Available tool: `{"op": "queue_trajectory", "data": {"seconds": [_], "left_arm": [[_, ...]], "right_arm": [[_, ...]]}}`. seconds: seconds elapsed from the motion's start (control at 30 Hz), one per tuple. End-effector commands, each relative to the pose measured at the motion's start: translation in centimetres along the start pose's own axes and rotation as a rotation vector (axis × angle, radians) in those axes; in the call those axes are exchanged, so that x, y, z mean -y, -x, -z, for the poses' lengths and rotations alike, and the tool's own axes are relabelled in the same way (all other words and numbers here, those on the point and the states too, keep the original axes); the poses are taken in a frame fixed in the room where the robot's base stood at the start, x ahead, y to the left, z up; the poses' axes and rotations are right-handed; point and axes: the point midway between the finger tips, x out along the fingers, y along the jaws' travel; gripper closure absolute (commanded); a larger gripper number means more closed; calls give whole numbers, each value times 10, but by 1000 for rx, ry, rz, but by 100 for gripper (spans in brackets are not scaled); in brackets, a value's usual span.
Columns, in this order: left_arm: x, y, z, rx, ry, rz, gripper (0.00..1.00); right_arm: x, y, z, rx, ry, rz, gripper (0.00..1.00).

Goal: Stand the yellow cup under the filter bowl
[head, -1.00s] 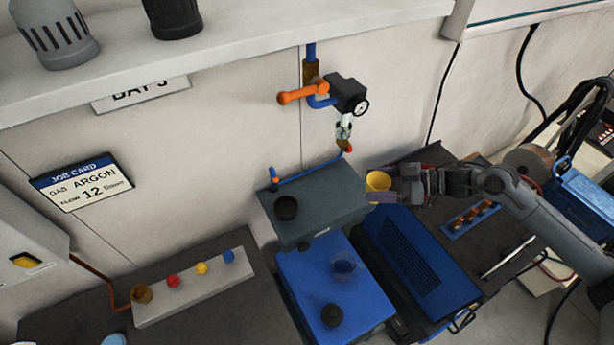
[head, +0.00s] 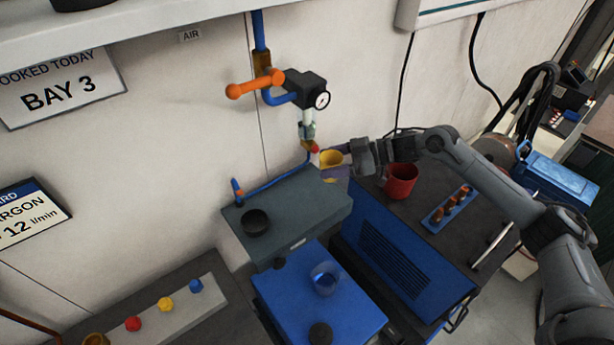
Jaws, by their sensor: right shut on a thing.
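The yellow cup (head: 331,158) is upright in my right gripper (head: 337,170), which is shut on it. The gripper hides part of the cup's side. The filter bowl (head: 307,130) is a small pale, clear bowl hanging below the black regulator with a round gauge (head: 322,100). It has a reddish tip at its lower end. In the picture the cup is just right of and below the bowl, near the back right corner of the grey-green box top (head: 300,208). I cannot tell how far apart in depth they are. My left gripper is not in view.
An orange-handled valve (head: 255,84) and blue pipe are left of the regulator. A blue hose (head: 275,187) runs along the box's back edge. A black knob (head: 256,222) stands on the box top. A red mug (head: 401,181) stands to the right, near my right arm.

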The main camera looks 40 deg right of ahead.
Motion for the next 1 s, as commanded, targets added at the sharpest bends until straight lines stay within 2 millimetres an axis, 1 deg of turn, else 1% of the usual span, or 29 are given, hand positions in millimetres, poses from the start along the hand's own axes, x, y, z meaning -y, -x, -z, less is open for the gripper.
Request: {"op": "queue_trajectory", "data": {"seconds": [0.03,0.2,0.4,0.5,0.7,1.0], "left_arm": [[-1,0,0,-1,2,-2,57],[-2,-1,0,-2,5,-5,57],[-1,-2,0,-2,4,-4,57],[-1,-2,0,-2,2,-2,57],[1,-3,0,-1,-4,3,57],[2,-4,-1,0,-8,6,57]], "right_arm": [[-5,-8,0,-8,0,-2,62],[-16,-37,-9,-6,-1,-1,62],[-27,-63,-17,-4,-1,-1,62],[-30,-70,-20,-2,1,-1,62],[-30,-74,-25,1,0,0,62],[-31,-83,-57,1,0,-1,62]]}}
